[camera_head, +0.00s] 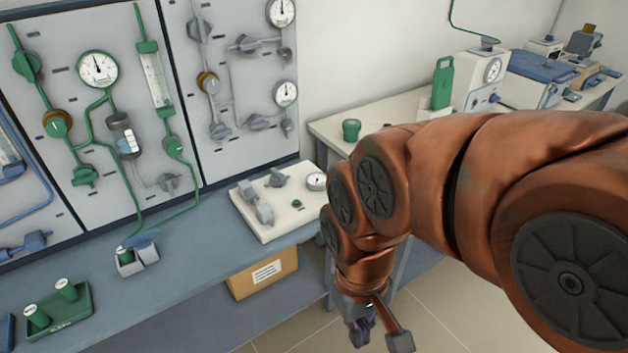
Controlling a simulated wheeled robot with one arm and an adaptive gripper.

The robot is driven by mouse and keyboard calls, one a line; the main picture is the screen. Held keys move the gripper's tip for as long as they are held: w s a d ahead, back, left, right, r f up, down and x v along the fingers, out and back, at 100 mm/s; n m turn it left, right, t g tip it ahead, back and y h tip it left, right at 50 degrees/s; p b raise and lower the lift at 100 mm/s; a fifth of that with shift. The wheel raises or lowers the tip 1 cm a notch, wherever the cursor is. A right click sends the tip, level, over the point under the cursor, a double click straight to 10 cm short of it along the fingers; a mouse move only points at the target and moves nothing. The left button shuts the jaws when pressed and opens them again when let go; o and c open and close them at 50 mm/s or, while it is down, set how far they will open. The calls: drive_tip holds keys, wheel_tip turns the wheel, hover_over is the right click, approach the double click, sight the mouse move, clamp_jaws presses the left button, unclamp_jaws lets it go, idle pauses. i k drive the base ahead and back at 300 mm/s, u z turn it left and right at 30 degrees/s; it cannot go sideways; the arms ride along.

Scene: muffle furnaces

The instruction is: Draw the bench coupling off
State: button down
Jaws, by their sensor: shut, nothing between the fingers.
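A small grey two-part block (138,262) sits on the blue-grey bench below the green-piped panel. I take this to be the bench coupling, but cannot tell for certain. My gripper (362,331) hangs low at the bottom, right of the bench and over the floor, well apart from the block. It is shut and empty; its fingertips are small and dark in this view.
A pale board with grey valves and a gauge (280,226) lies on the bench between block and arm. A green tray (62,312) holds green-and-white cylinders. A cardboard box (262,275) is below the bench. A green-lidded jar (351,130) stands on the rear table.

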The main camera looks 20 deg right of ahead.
sight(250, 194)
drive_tip(key=k, duration=0.55)
drive_tip(key=u, duration=1)
drive_tip(key=i, duration=0.85)
drive_tip(key=u, duration=0.45)
